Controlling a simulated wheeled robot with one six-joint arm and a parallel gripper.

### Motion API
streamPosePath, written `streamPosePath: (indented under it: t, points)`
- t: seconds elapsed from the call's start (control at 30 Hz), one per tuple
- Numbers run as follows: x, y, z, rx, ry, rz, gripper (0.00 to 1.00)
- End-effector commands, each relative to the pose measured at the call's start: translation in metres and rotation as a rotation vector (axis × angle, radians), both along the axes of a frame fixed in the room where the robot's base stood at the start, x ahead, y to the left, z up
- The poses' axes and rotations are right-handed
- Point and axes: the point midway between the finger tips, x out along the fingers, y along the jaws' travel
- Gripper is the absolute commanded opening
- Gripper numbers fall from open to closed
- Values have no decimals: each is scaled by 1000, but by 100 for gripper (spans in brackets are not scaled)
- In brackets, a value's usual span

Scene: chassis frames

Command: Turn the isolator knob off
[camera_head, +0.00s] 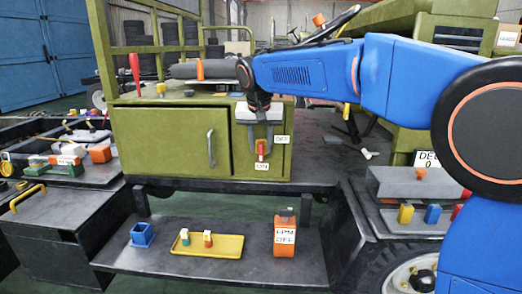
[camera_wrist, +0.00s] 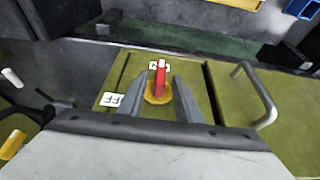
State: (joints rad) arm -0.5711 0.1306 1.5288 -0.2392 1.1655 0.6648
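The isolator knob (camera_head: 262,148) is a small red handle on the green cabinet's narrow right panel. In the wrist view, the red knob (camera_wrist: 160,80) sits on a round yellow plate and its handle lines up with the ON label (camera_wrist: 158,66). The ON label (camera_head: 261,167) is below it in the head view; the OFF label (camera_head: 282,139) is to its upper right. In the wrist view, my gripper (camera_wrist: 158,82) is open, with one finger on each side of the knob; contact is not clear.
The cabinet door (camera_head: 172,142) with its grey handle (camera_head: 210,148) is left of the panel. Below, a step (camera_head: 150,268) carries a blue box (camera_head: 142,236), a yellow tray (camera_head: 190,248) and an orange box (camera_head: 284,238). A grey tube (camera_head: 207,69) lies on the cabinet top.

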Motion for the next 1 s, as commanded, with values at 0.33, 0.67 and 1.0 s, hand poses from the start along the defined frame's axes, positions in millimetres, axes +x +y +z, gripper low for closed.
streamPosePath:
  t: [0.33, 0.67, 1.0]
  points:
    - [9, -1, -22, 0, -1, 0, 31]
    - [9, 0, -22, 1, -1, 0, 10]
    - [10, 0, -22, -10, -2, 1, 0]
